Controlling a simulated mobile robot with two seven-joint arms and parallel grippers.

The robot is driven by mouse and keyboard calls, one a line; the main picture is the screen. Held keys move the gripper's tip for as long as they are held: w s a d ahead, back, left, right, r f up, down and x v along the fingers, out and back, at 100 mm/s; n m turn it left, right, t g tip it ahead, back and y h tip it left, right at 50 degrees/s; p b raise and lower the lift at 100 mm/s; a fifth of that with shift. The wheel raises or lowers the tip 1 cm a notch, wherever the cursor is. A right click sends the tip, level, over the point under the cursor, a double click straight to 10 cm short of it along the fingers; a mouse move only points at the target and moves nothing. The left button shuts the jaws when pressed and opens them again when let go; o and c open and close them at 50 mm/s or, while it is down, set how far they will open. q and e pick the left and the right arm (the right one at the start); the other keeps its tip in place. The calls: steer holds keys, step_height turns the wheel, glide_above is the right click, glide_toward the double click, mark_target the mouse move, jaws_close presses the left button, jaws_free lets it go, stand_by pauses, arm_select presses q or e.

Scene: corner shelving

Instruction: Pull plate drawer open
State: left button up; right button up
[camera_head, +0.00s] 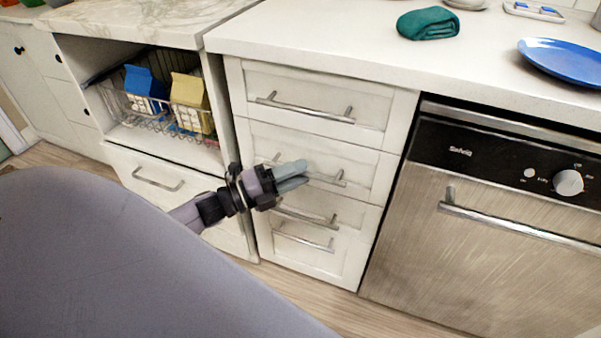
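A stack of white drawers (312,85) stands in the middle, each front with a metal bar handle. Which one is the plate drawer I cannot tell; all the fronts look shut. My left gripper (305,175) is in front of the second drawer (365,168), over the middle of its handle (328,179), part of which it hides. Its two fingers point right and lie close together. Whether they are around the handle or only before it I cannot tell. My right gripper is not in view.
A steel dishwasher (480,265) with a bar handle stands right of the drawers. A wire basket (170,122) with cartons sits in an open shelf at the left. The white counter (330,40) above holds a green folded cloth (428,23) and a blue plate (565,60).

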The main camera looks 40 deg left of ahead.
arm_select(q)
steer(key=shift+w+d, duration=0.35)
steer(key=shift+w, duration=0.25)
jaws_close()
steer(key=shift+s, duration=0.1)
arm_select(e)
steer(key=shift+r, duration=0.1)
